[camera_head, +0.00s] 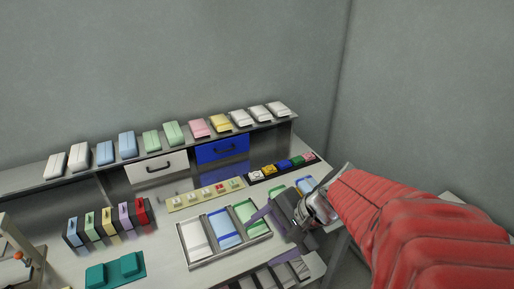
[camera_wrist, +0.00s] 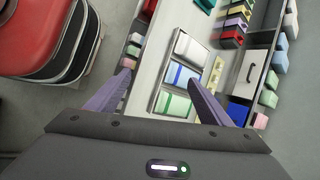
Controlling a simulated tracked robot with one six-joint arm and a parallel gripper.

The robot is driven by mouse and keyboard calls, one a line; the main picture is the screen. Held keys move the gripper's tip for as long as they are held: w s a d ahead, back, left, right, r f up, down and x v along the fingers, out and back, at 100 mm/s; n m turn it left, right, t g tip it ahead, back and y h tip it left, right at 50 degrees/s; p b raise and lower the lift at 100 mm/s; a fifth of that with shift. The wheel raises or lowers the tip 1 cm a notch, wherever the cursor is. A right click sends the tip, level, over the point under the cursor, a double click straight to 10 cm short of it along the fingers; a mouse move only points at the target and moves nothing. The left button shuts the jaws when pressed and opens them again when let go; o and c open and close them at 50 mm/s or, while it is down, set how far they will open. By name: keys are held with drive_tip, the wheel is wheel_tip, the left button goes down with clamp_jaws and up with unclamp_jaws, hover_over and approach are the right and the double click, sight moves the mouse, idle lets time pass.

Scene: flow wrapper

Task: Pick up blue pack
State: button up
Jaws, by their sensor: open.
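A tray (camera_head: 229,255) on the table holds a white pack (camera_head: 195,239), a blue pack (camera_head: 224,229) and a green pack (camera_head: 248,214) side by side in separate compartments. My gripper (camera_head: 270,219) is at the right side of the tray, its purple fingers apart with nothing seen between them. In the wrist view the open fingers (camera_wrist: 163,83) point toward the table, and the blue pack (camera_wrist: 181,76) shows beyond them, between the white and green packs. Other blue packs (camera_head: 127,145) lie on the back shelf, and another blue piece (camera_head: 306,185) lies beside my gripper.
A shelf (camera_head: 165,146) with a row of coloured packs runs along the back, above a white drawer (camera_head: 156,168) and a blue drawer (camera_head: 222,149). A button strip (camera_head: 205,194) lies behind the tray. Coloured upright blocks (camera_head: 104,222) and a teal piece (camera_head: 115,270) are at left.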

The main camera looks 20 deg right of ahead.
drive_tip(key=d+f+m+t+h, duration=0.2)
drive_tip(key=d+m+t, duration=0.2)
drive_tip(key=d+m, duration=0.7)
drive_tip(key=s+d+f+m+t+h, duration=0.1)
drive_tip(key=d+f+m+t+h, duration=0.2)
drive_tip(key=d+m, duration=0.8)
drive_tip(key=d+t, duration=0.2)
drive_tip(key=d, duration=0.2)
drive_tip(key=shift+s+d, duration=0.2)
drive_tip(key=shift+d, duration=0.1)
drive_tip(key=shift+w, duration=0.1)
drive_tip(key=x, duration=0.8)
drive_tip(key=shift+w+f, duration=0.1)
drive_tip(key=shift+w, duration=0.1)
drive_tip(key=shift+x, duration=2.6)
drive_tip(key=shift+d+f, duration=0.15)
drive_tip(key=shift+f, duration=0.05)
